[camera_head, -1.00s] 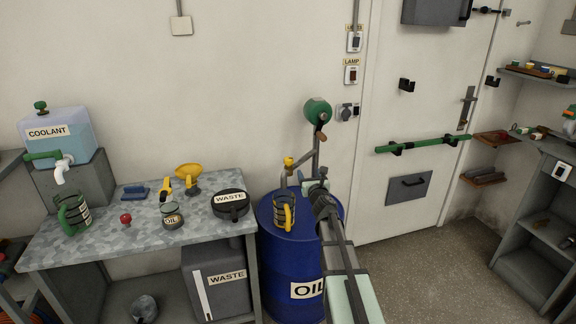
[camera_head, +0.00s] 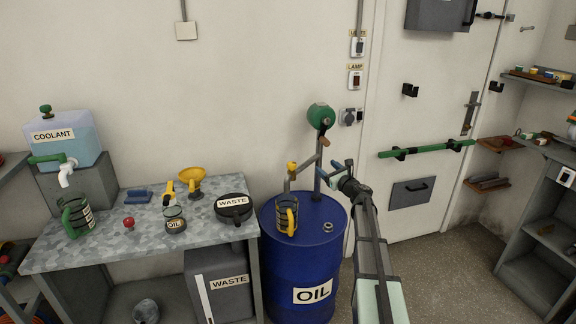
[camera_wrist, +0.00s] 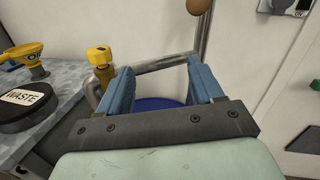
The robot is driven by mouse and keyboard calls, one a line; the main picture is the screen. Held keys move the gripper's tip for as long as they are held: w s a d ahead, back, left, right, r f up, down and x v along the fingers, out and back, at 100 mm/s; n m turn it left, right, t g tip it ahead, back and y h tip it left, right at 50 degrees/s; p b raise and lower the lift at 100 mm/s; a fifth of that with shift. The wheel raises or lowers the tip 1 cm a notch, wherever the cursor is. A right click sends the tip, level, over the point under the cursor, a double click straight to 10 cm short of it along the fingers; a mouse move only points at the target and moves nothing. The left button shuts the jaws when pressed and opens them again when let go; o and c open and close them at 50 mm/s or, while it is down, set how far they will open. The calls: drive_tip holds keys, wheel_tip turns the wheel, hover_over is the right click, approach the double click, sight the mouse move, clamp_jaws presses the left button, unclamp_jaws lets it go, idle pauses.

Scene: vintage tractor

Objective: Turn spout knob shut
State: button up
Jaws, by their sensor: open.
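The yellow spout knob (camera_head: 292,166) sits on top of the grey pump spout pipe (camera_head: 287,184) over the blue oil drum (camera_head: 302,260). In the wrist view the knob (camera_wrist: 99,56) is beyond my left finger, to its upper left, and apart from it. My gripper (camera_head: 335,170) is open and empty, to the right of the knob and of the upright pump pipe. Its blue fingers also show in the wrist view (camera_wrist: 163,82), with the grey pipe crossing behind them. A grey jug with a yellow handle (camera_head: 280,208) stands on the drum under the spout.
The green pump wheel (camera_head: 320,116) with its brown handle (camera_head: 323,141) is above my gripper. The metal workbench (camera_head: 140,238) stands left of the drum, with the black waste pan (camera_head: 233,212) near its right edge. The white door (camera_head: 430,110) is to the right.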

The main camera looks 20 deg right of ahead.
sight(290, 163)
drive_tip(key=s+a+f+n+g+y, duration=0.1)
drive_tip(key=s+a+n+g+y, duration=0.15)
drive_tip(key=a+y, duration=0.35)
drive_tip(key=shift+m+g, duration=0.25)
drive_tip(key=x, duration=1.4)
drive_tip(key=shift+w, duration=0.3)
drive_tip(key=c, duration=1)
drive_tip(key=shift+o, duration=0.2)
drive_tip(key=shift+s+h, duration=0.1)
drive_tip(key=shift+h, duration=0.3)
drive_tip(key=m+t+h, duration=0.1)
drive_tip(key=m+h, duration=0.1)
drive_tip(key=shift+d+t+h, duration=0.1)
drive_tip(key=shift+t+h, duration=0.2)
drive_tip(key=shift+w+d+m+t+h, duration=0.1)
drive_tip(key=shift+d+m+t+h, duration=0.1)
drive_tip(key=shift+m+h, duration=0.6)
drive_tip(key=shift+w+d+m+t+h, duration=0.15)
drive_tip(key=shift+m+h, duration=0.3)
drive_tip(key=shift+h, duration=0.55)
drive_tip(key=shift+s+d+m+t+h, duration=0.1)
drive_tip(key=shift+m+t+h, duration=0.15)
drive_tip(key=shift+m+h, duration=0.55)
drive_tip(key=shift+w+h, duration=0.1)
drive_tip(key=shift+h, duration=0.2)
